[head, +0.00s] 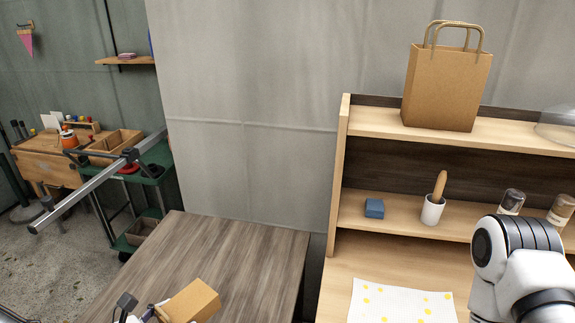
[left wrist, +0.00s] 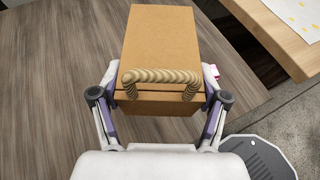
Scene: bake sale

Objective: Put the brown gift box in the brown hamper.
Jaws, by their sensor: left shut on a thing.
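The brown gift box (head: 192,302) is at the bottom of the head view, over the grey-brown wooden table (head: 240,250). In the left wrist view the gift box (left wrist: 160,40) is a plain cardboard-brown block with a twisted rope handle on the near side. My left gripper (left wrist: 160,86) is shut on it, one finger on each side. I cannot tell whether the box touches the table. My right gripper is out of view; only part of the right arm shows. I cannot make out a brown hamper in either view.
A light wood shelf unit (head: 341,170) stands at the right. It holds a brown paper bag (head: 446,88), a blue block (head: 374,208), a white cup (head: 433,210) and jars. A yellow-dotted cloth (head: 400,303) lies below. A green cart (head: 150,180) stands at the left. The table's middle is clear.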

